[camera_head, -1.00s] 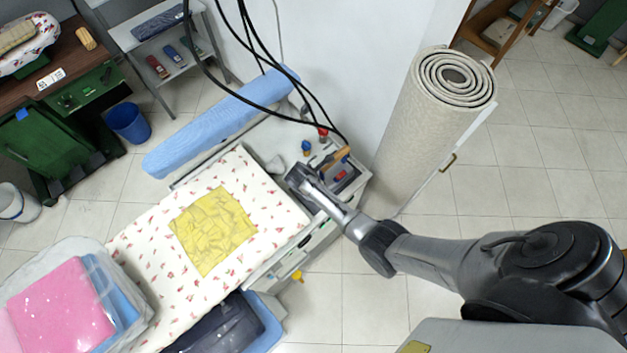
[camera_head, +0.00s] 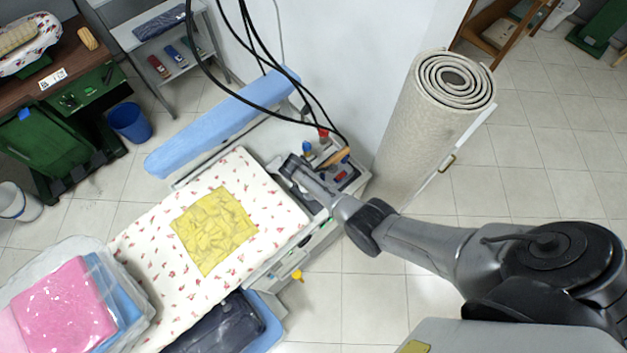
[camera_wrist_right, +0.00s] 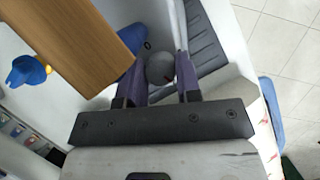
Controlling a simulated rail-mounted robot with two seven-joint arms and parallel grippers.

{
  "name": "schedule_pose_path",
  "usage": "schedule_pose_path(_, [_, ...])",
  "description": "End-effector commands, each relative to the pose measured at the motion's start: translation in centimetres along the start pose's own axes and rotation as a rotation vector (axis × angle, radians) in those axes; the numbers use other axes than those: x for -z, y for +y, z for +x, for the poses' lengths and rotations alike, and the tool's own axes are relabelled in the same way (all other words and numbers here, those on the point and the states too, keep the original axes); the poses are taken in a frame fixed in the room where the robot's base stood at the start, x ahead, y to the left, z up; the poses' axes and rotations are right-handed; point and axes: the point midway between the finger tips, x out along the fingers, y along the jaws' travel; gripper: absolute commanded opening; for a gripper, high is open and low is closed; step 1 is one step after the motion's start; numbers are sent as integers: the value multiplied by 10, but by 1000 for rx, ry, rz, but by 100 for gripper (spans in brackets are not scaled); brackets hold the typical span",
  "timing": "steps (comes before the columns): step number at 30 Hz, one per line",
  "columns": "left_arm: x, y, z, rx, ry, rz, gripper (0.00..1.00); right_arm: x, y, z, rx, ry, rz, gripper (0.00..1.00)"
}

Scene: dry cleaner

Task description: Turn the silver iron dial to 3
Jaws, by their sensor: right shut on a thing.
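The iron stands on the far right end of the ironing station. Its wooden handle (camera_head: 335,157) shows beside my right gripper in the head view and fills the upper left of the right wrist view (camera_wrist_right: 75,48). The round grey dial (camera_wrist_right: 160,67), with a small red mark, sits between the two fingers of my right gripper (camera_wrist_right: 160,80). The gripper is shut on the dial, and the handle is beside the left finger. In the head view my right gripper (camera_head: 292,166) hides the dial. I cannot read the dial's numbers. My left gripper is not in view.
A blue knob (camera_wrist_right: 27,70) is left of the handle in the wrist view. Black cables (camera_head: 300,95) hang over the station. A rolled carpet (camera_head: 425,125) stands right of it. A yellow cloth (camera_head: 213,230) lies on the floral ironing pad (camera_head: 150,225).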

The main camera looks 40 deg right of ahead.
Motion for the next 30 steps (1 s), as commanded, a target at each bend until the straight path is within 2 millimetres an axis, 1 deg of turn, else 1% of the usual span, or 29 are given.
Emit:
schedule_pose_path(13, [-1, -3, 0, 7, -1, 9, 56, 0, 0, 1, 4, 0, 9, 8])
schedule_pose_path(14, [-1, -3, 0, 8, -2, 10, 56, 0, 0, 1, 4, 0, 9, 33])
schedule_pose_path(21, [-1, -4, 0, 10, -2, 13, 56, 0, 0, 1, 4, 0, 8, 56])
schedule_pose_path(27, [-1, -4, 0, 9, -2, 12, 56, 0, 0, 0, 3, 0, 8, 56])
schedule_pose_path(30, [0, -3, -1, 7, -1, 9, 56, 0, 0, -3, 3, 1, 8, 56])
